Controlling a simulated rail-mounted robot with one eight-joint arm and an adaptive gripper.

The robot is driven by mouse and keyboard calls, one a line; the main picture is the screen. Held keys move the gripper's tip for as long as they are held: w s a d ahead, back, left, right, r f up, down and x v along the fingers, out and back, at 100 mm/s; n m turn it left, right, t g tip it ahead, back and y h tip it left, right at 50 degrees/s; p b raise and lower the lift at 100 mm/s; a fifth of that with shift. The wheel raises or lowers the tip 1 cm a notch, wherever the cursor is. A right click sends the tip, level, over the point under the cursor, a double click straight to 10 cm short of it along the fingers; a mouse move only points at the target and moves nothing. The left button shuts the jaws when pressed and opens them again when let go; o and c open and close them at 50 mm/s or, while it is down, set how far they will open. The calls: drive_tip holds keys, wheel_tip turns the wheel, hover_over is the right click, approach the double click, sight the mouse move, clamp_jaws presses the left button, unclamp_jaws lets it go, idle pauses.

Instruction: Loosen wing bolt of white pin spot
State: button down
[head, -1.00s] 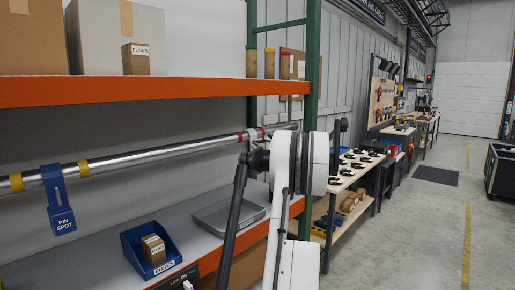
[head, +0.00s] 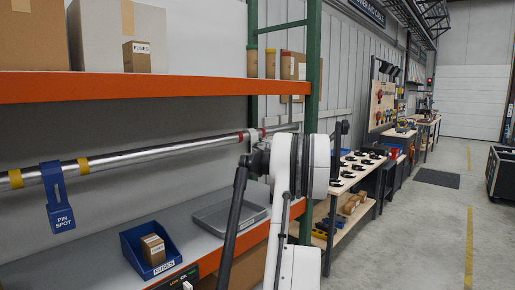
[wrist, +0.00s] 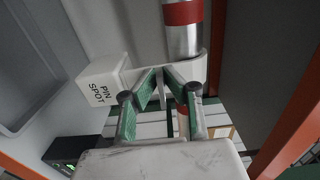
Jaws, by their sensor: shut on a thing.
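The white pin spot (wrist: 102,85), with "PIN SPOT" lettering, hangs on a metal pipe (wrist: 184,42) by its white clamp in the wrist view. A red band is around the pipe just above the clamp. My gripper (wrist: 163,80) has its green-padded fingers drawn together at the clamp, shut on a small pale piece (wrist: 162,97) that looks like the wing bolt. The fingers hide most of it. In the head view the same pipe (head: 150,157) runs under the orange shelf beam, and my arm hides my gripper and most of the pin spot.
A blue pin spot (head: 57,200) hangs on the pipe's left part between yellow bands. Below are a blue bin (head: 130,245) holding a fuses box and a grey tray (head: 215,222). A green rack post (head: 312,75) stands close to my arm.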

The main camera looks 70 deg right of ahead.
idle(0.4)
drive_tip(key=c, duration=1.9)
unclamp_jaws()
drive_tip(key=shift+s, duration=0.1)
drive_tip(key=v, duration=1.2)
